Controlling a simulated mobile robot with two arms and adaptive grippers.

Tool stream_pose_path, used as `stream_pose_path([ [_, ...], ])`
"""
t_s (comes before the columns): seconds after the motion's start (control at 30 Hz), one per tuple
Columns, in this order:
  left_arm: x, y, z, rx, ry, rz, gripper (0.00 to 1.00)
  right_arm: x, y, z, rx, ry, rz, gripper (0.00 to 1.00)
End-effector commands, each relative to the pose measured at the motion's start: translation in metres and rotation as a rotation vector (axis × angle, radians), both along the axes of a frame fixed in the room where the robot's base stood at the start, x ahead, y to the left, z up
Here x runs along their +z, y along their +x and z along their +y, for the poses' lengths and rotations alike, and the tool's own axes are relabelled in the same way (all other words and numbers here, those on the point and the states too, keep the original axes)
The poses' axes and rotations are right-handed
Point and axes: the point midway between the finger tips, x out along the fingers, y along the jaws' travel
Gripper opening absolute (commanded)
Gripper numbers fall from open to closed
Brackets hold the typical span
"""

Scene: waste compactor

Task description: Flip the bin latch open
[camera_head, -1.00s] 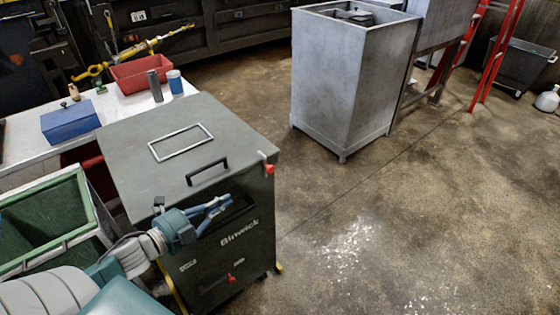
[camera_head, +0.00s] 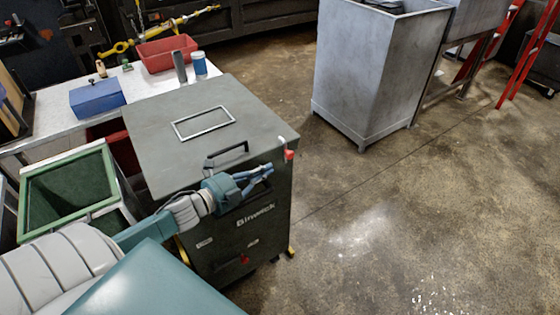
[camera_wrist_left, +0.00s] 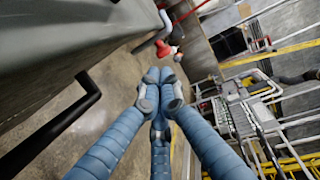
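The dark green bin (camera_head: 240,235) marked "Binwick" stands at the left of the head view with its grey lid (camera_head: 160,150) down. A latch with a red end (camera_head: 289,154) sits at the lid's right front corner. In the left wrist view the latch (camera_wrist_left: 165,48) shows just beyond my fingertips. My left gripper (camera_head: 268,171) is in front of the bin's upper front face, short of the latch and left of it. Its blue fingers (camera_wrist_left: 160,76) have their tips together with nothing between them. My right gripper is not in view.
A green-rimmed container (camera_head: 68,178) is at the left. A table (camera_head: 55,105) with a blue box and red tray is behind.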

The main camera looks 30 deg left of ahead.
Motion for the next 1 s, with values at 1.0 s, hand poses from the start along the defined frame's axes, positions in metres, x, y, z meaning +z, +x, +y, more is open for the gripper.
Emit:
stream_pose_path([
  [1.0, -0.009, 0.063, -0.012, -0.001, 0.006, 0.009, 0.0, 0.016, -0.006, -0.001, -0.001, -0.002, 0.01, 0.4],
])
